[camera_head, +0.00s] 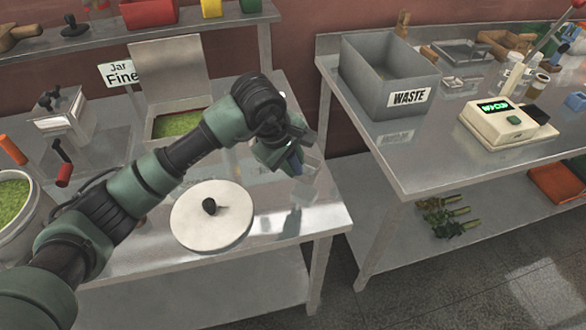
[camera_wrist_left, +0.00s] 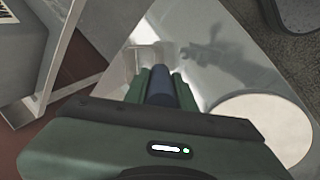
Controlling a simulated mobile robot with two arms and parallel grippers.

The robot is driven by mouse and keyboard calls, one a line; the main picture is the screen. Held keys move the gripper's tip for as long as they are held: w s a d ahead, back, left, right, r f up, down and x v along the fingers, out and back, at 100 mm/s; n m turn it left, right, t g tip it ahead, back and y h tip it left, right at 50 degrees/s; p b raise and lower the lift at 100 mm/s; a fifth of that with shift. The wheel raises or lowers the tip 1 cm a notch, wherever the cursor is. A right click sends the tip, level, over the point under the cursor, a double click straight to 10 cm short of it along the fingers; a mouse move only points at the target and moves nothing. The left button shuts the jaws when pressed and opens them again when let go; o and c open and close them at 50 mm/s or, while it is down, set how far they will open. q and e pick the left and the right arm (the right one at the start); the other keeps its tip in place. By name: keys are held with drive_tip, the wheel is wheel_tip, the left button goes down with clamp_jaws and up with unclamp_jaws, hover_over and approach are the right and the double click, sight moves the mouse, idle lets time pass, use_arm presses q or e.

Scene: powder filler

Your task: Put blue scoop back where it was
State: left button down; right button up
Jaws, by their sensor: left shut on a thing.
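My left gripper (camera_head: 287,158) reaches over the right end of the left steel table (camera_head: 310,215). It is shut on the blue scoop (camera_head: 296,163), whose dark blue handle (camera_wrist_left: 160,86) shows between the green fingers in the left wrist view. The gripper hides most of the scoop, and I cannot tell whether its far end touches the table. A pale, clear shape (camera_wrist_left: 146,57) shows just beyond the fingertips; I cannot tell what it is. My right gripper is not in view.
A round white lid (camera_head: 212,228) with a black knob lies left of the gripper. An open bin with green contents (camera_head: 178,124) stands behind my arm. The grey WASTE bin (camera_head: 385,85) and a scale (camera_head: 500,125) stand on the right table, across a gap.

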use_arm(q)
wheel_tip(320, 180, down, 3)
drive_tip(key=shift+f+p, duration=0.15)
drive_tip(key=shift+p, duration=0.25)
drive_tip(key=shift+f, duration=0.2)
drive_tip(key=c, duration=1.2)
unclamp_jaws()
drive_tip(key=shift+r, duration=0.1)
drive_tip(key=shift+o, duration=0.2)
